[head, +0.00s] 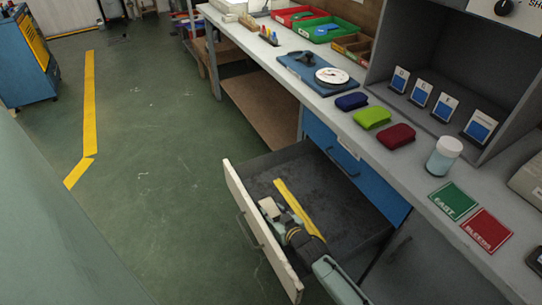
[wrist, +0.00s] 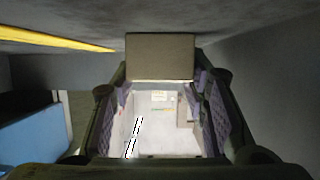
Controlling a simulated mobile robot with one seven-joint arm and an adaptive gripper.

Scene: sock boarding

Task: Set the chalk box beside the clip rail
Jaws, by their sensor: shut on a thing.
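A small beige box (head: 268,208), which looks like the chalk box, is at the tip of my gripper (head: 281,221), over the open drawer. In the wrist view the box (wrist: 160,57) sits between the fingertips of my gripper (wrist: 160,90), which is shut on it. Whether the box touches the drawer floor I cannot tell. A long yellow strip (head: 295,203) lies in the drawer beside the box and gripper, apart from the box; it also shows in the wrist view (wrist: 55,40). I cannot tell for sure which thing is the clip rail.
The open drawer (head: 233,190) has a pale front and dark floor, bare toward the back. The bench above carries blue, green and red pouches (head: 373,118), a lidded jar (head: 443,156), a green card (head: 453,201), a red card (head: 487,231) and a blue board (head: 300,68).

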